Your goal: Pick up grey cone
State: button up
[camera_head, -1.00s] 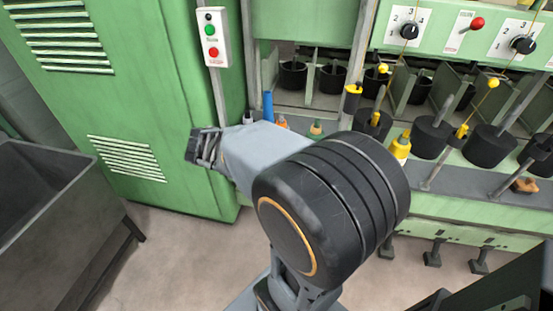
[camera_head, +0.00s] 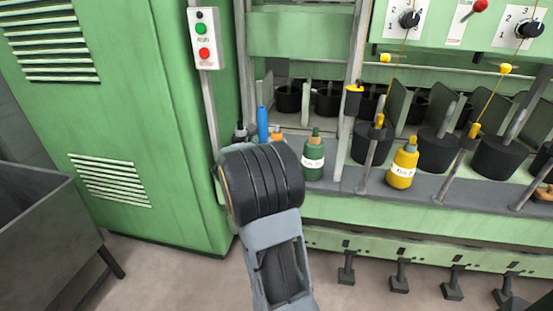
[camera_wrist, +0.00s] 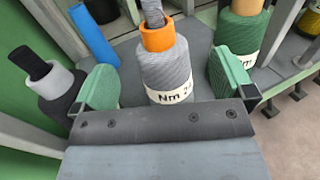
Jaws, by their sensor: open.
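In the wrist view the grey cone (camera_wrist: 167,75) stands upright on the grey shelf. It has an orange top and a white label reading "Nm 2" with the rest cut off. My gripper (camera_wrist: 166,82) is open, with its green-padded fingers to the left and right of the cone. Gaps show on both sides, and the gripper body hides the cone's nearest lower part. In the head view only the cone's orange top (camera_head: 277,132) shows above my arm, and my gripper is hidden behind the arm.
A blue tube (camera_wrist: 95,35) and a black cone with a grey collar (camera_wrist: 57,82) stand left of the grey cone. A green cone (camera_wrist: 238,32) stands close on the right. A yellow cone (camera_head: 403,165) and metal rods are farther right. A green cabinet (camera_head: 150,120) is at left.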

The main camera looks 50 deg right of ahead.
aim_at(274, 139)
jog(key=shift+w+d+b, duration=0.15)
jog(key=shift+d+b, duration=0.05)
jog(key=shift+d, duration=0.85)
jog(key=shift+w+d+b, duration=0.2)
jog(key=shift+d+b, duration=0.05)
jog(key=shift+d, duration=0.85)
jog(key=shift+w+d+b, duration=0.15)
jog(key=shift+d+b, duration=0.05)
jog(key=shift+d, duration=0.85)
jog(key=shift+c, duration=0.5)
jog(key=c, duration=1.5)
